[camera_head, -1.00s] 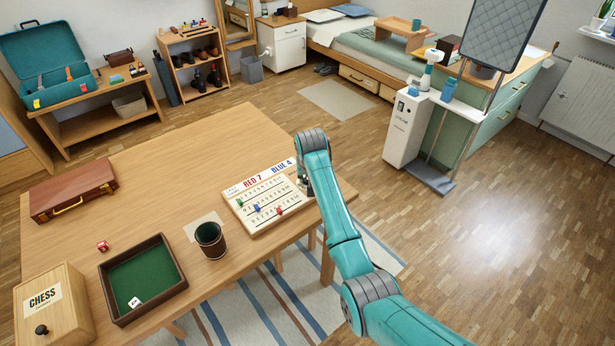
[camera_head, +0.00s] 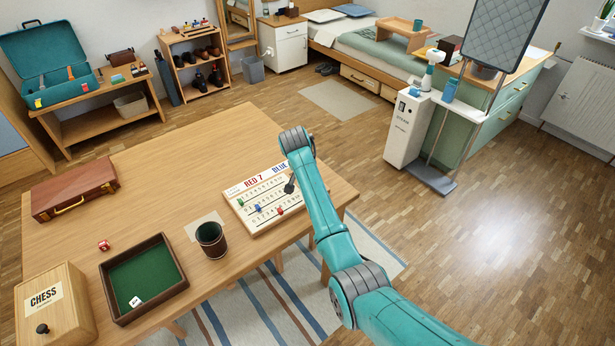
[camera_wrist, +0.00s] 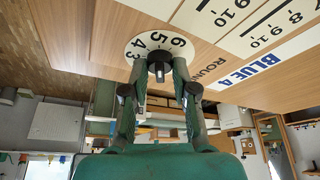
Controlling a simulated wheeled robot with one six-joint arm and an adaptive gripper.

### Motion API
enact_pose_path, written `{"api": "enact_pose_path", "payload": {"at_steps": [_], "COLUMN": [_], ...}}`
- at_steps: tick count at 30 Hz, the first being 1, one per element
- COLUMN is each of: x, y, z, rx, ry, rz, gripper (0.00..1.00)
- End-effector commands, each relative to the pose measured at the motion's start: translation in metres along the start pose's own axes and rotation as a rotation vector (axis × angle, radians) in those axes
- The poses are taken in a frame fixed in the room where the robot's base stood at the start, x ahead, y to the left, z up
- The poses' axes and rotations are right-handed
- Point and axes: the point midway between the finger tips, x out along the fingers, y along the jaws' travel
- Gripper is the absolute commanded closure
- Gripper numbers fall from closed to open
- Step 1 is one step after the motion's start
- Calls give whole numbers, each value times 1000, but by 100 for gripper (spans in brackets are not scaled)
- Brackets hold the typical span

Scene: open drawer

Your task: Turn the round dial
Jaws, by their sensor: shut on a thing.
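In the head view my gripper (camera_head: 290,185) is at the right part of the scoreboard (camera_head: 250,212), and my arm hides the dial. The scoreboard reads RED 7 and BLUE 4; the BLUE 4 label (camera_wrist: 262,68) shows fully in the wrist view.
The scoreboard lies at the right edge of the wooden table (camera_head: 150,185). A dark cup (camera_head: 211,238), a green-lined tray (camera_head: 112,262), a red die (camera_head: 104,245), a chess box (camera_head: 62,310) and a brown case (camera_head: 75,190) stand to the left. The table's back middle is clear.

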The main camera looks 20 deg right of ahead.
Motion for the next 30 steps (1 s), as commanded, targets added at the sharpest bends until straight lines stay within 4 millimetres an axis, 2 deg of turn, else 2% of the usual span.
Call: {"api": "enact_pose_path", "payload": {"at_steps": [9,10,12,23,26,30], "x": [0,0,0,-2,-11,-33], "y": [0,0,0,0,-1,-1], "z": [0,0,0,0,0,0], "rx": [1,0,0,0,0,0], "ry": [0,0,0,1,1,2], "rz": [0,0,0,0,-1,-3], "gripper": [100,68,50,49,49,49]}}
